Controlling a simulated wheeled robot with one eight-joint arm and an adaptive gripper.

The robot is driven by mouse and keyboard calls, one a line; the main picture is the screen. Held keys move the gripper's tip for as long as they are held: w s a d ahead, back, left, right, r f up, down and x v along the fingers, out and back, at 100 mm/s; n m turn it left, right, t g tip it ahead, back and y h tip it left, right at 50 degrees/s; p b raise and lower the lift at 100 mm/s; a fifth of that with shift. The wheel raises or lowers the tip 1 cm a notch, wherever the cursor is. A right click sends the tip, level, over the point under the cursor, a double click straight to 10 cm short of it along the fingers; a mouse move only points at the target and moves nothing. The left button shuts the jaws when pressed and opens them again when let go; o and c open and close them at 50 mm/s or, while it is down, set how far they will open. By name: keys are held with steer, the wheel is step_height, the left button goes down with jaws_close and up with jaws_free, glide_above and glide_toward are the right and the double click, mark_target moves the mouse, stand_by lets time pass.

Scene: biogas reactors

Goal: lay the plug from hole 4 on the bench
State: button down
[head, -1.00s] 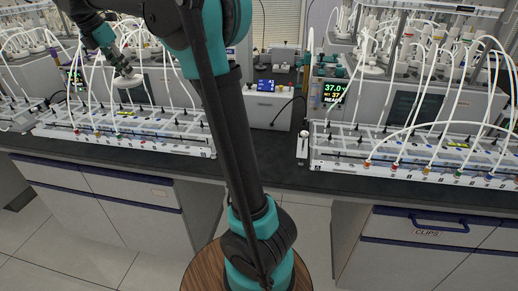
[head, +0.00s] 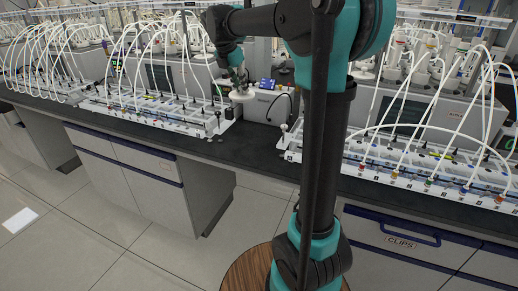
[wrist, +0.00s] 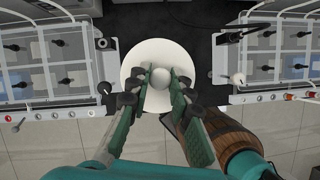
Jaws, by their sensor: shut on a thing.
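My gripper (head: 240,78) is shut on the plug (head: 242,95), a wide white disc with a round knob. In the wrist view the fingers (wrist: 160,80) close on the knob from both sides, and the white disc (wrist: 133,60) spreads out beneath. The plug is in front of the dark bench (head: 245,148) in the head view, by the gap between two reactor racks. I cannot tell its exact height over the bench. Hole 4 cannot be made out.
A left rack (head: 150,115) and a right rack (head: 430,165) with white tubes flank the gap. A white device with a blue screen (head: 267,84) stands behind. Small upright pieces stand at the racks' ends. The bench front between the racks looks clear.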

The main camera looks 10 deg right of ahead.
steer(key=f, duration=2)
steer(key=shift+s+d+f, duration=0.1)
steer(key=shift+s+d, duration=0.1)
steer(key=shift+d, duration=0.1)
steer(key=c, duration=1.4)
jaws_free()
steer(key=shift+f, duration=0.1)
steer(key=shift+o, duration=0.2)
steer(key=v, duration=1.2)
